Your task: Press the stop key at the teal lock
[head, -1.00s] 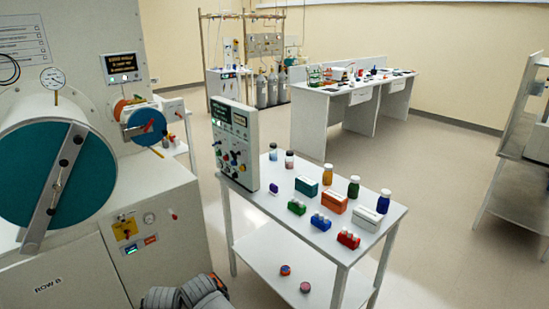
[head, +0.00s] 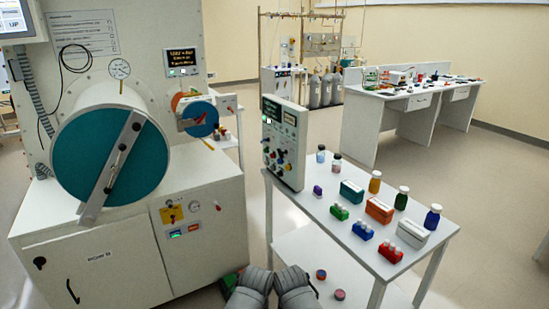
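The teal lock is the large round door (head: 140,165) on the end of a white cylinder at the left, with a grey bar slanting across it. The bar lies over the door. On the white cabinet below and to its right is a small panel with a yellow plate (head: 166,216), a dark-and-red knob, and small lit green (head: 177,234) and orange-red (head: 194,228) displays. I cannot tell which part is the stop key. Two grey rounded parts of my arms show at the bottom centre, in front of the cabinet's right side. No fingertips of either gripper show.
A white table (head: 345,250) at the right carries a control box (head: 285,142) with coloured knobs, several bottles and coloured blocks. Its lower shelf holds two small round items. A smaller round port (head: 198,117) is right of the teal door.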

